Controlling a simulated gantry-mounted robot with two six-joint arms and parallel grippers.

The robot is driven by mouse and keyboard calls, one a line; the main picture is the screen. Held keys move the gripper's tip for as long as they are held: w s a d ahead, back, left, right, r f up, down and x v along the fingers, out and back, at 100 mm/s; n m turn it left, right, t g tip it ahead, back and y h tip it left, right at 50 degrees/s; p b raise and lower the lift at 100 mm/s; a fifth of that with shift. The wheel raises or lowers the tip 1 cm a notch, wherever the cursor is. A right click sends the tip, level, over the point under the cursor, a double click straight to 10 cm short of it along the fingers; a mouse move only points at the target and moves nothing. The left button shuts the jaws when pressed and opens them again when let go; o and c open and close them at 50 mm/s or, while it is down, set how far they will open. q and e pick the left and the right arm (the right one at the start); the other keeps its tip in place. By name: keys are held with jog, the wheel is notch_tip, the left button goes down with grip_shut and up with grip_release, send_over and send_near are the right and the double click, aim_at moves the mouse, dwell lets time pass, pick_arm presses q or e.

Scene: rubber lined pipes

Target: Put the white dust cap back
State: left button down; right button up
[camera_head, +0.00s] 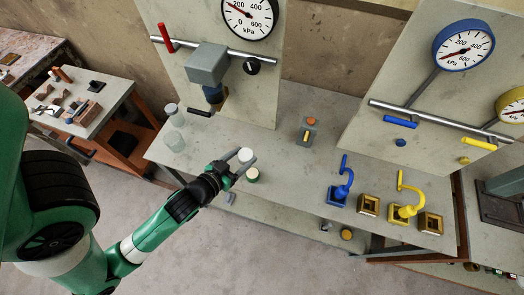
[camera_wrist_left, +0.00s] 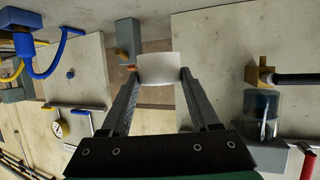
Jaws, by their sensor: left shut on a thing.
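A white dust cap (camera_head: 246,156) is between the fingertips of my left gripper (camera_head: 234,164), above the front part of the bench. In the left wrist view the cap (camera_wrist_left: 158,68) fills the gap between the two fingers, and my left gripper (camera_wrist_left: 158,80) is shut on it. A grey block (camera_head: 207,63) with a dark blue round fitting (camera_head: 212,94) below it is fixed on the back panel, up and left of the cap. I cannot tell which fitting the cap belongs to. My right gripper is not in view.
A green-sided container with a pale top (camera_head: 252,175) stands on the bench near the cap. Glass jars (camera_head: 174,140) stand at the bench's left end. Blue (camera_head: 340,190) and yellow (camera_head: 408,208) hooked fittings stand at the right. The bench middle is mostly clear around a small grey block (camera_head: 308,132).

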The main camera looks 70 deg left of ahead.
pick_arm(q)
jog(key=x, duration=0.6)
jog(key=b, duration=0.3)
send_over(261, 156)
notch_tip(261, 156, down, 6)
jog(key=shift+r, duration=0.1)
jog(key=f, duration=0.1)
jog(key=f+b, duration=0.1)
jog(key=f, duration=0.1)
jog(key=shift+w+a, duration=0.1)
jog(key=shift+w, duration=0.1)
jog(key=shift+f, duration=0.2)
jog(key=shift+s+f+b, duration=0.1)
jog(key=shift+f+b, duration=0.55)
jog(key=shift+b, duration=0.05)
jog(key=shift+c, duration=0.6)
grip_release()
jog(key=shift+f, duration=0.1)
